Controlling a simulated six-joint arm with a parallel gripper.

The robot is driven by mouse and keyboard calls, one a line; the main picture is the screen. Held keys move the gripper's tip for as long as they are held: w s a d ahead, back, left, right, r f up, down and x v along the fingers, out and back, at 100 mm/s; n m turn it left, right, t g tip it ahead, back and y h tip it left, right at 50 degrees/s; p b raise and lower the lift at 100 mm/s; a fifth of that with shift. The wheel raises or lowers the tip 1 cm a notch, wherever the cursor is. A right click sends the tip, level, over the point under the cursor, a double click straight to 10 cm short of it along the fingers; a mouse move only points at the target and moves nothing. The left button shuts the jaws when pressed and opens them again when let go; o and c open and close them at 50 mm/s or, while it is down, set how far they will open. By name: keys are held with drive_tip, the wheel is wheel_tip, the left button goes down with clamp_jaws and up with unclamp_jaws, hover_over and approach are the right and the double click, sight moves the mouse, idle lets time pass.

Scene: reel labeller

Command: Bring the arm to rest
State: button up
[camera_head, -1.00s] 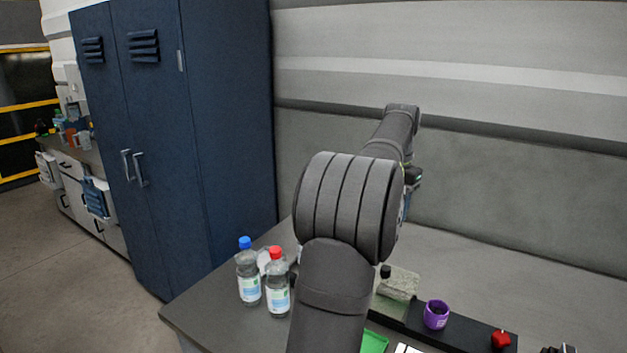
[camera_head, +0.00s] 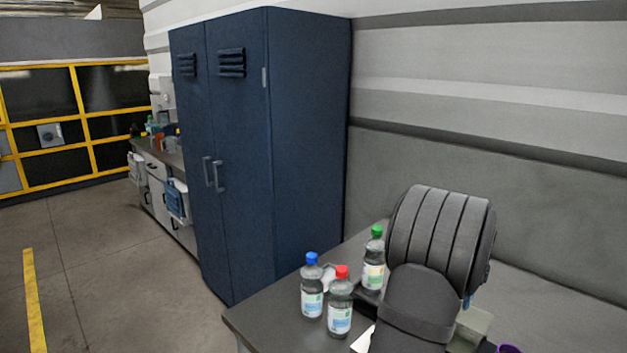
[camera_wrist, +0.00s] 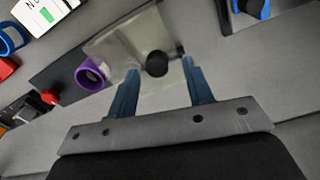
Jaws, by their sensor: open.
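My gripper (camera_wrist: 160,77) shows in the wrist view, its two blue fingers apart. A greyish box-like block (camera_wrist: 120,42) with a round black knob (camera_wrist: 156,64) lies beyond the fingertips, and the knob appears between them. I cannot tell from this view how far the fingers are from it. Part of the pale block (camera_head: 474,322) shows beside the arm there.
Bottles with blue (camera_head: 312,290), red (camera_head: 340,306) and green (camera_head: 373,268) caps stand on the bench (camera_head: 270,318) left of my arm. A purple cup (camera_wrist: 92,73) and a red knob (camera_wrist: 50,96) sit near the block. A blue locker (camera_head: 250,150) stands behind; the floor at left is clear.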

drive_tip(key=shift+f, duration=0.8)
drive_tip(key=shift+s+d, duration=0.15)
drive_tip(key=shift+d, duration=0.05)
drive_tip(key=shift+w+a+r, duration=0.25)
drive_tip(key=shift+r, duration=0.2)
wheel_tip(320, 180, up, 17)
drive_tip(key=shift+f, duration=0.15)
